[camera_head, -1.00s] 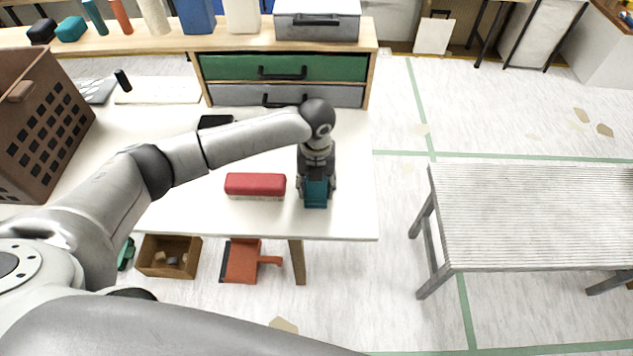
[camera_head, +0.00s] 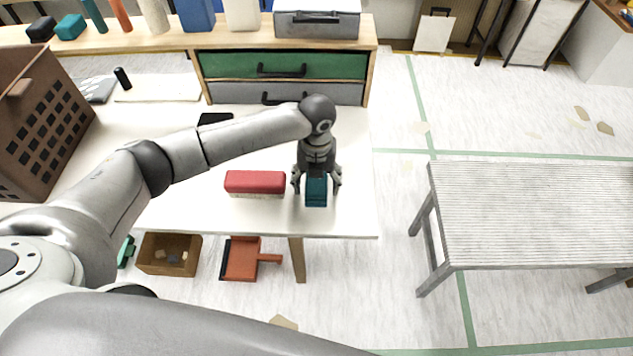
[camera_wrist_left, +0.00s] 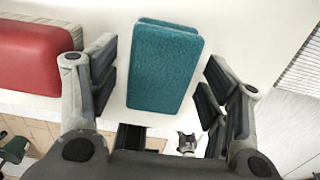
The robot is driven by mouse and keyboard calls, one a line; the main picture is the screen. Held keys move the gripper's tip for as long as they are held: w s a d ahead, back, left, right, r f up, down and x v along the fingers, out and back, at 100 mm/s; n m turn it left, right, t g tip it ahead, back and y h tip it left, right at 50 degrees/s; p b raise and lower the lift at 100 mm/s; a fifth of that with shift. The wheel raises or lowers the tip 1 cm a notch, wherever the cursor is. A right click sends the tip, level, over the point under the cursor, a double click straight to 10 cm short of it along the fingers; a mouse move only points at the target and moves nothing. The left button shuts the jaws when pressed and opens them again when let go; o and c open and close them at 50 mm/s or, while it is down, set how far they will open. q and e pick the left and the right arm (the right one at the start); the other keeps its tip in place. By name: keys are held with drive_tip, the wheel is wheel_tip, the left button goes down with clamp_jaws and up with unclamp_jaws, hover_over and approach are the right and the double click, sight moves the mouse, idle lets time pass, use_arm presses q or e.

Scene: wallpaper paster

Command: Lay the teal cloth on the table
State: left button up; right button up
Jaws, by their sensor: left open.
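The teal cloth (camera_head: 316,192) is a folded block on the white table (camera_head: 355,195), near its front right corner. In the left wrist view the cloth (camera_wrist_left: 163,68) lies between the open fingers, with a gap on each side. My left gripper (camera_head: 316,187) is open around the cloth from above and does not grip it. It also shows in the left wrist view (camera_wrist_left: 158,95). My right gripper is not in view.
A red block (camera_head: 254,182) lies just left of the cloth, close to the left finger. A brown crate (camera_head: 40,125) stands at the table's left. Drawers (camera_head: 283,67) stand behind. A slatted bench (camera_head: 540,215) stands to the right across clear floor.

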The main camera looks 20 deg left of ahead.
sight(317, 183)
use_arm(q)
wheel_tip(317, 183, up, 12)
drive_tip(key=b, duration=0.1)
drive_tip(key=shift+f, duration=0.25)
idle(0.4)
